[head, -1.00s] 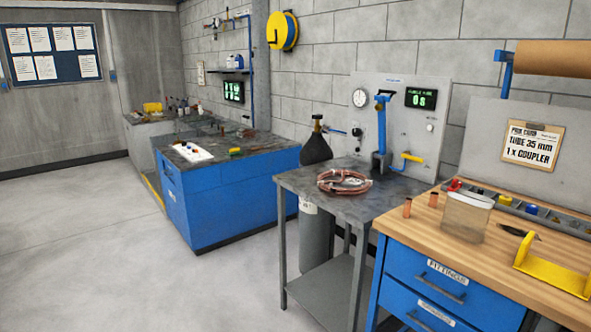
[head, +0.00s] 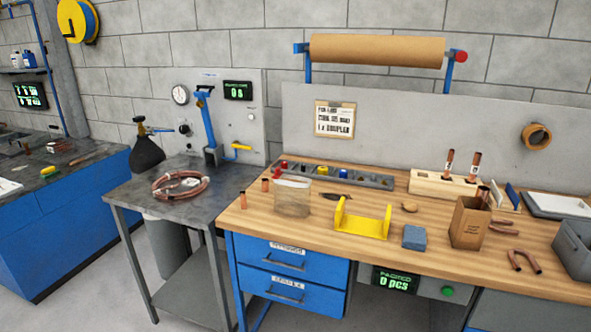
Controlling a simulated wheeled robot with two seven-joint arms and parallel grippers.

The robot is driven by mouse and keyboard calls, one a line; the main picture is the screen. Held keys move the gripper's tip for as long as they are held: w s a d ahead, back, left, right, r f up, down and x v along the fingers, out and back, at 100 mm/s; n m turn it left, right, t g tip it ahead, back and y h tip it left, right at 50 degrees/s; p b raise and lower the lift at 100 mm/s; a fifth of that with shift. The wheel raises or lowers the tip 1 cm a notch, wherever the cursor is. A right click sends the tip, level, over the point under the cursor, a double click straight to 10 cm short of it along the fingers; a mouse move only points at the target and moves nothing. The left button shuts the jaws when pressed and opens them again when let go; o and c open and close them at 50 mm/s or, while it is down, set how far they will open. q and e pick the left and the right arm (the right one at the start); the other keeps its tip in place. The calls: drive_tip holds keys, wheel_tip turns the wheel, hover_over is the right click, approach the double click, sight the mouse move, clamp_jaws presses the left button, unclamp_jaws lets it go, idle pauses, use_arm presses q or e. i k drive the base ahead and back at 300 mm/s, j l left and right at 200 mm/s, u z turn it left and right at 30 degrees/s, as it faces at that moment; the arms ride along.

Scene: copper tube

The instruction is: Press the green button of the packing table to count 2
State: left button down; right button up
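The green button (head: 447,291) sits on a grey panel under the front edge of the wood-topped packing table (head: 290,232), right of centre in the head view. Left of the button, a dark counter display (head: 395,281) shows green text that reads "PACKED 0 PCS". Neither of my grippers is in view.
On the table stand a yellow bracket (head: 362,222), a blue block (head: 415,238), a brown paper bag (head: 470,222), a clear bag (head: 293,197) and a grey bin (head: 573,250). Blue drawers (head: 290,274) are left of the display. Bare floor shows at lower left.

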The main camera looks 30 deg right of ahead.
sight(447, 291)
drive_tip(key=z, duration=2.1)
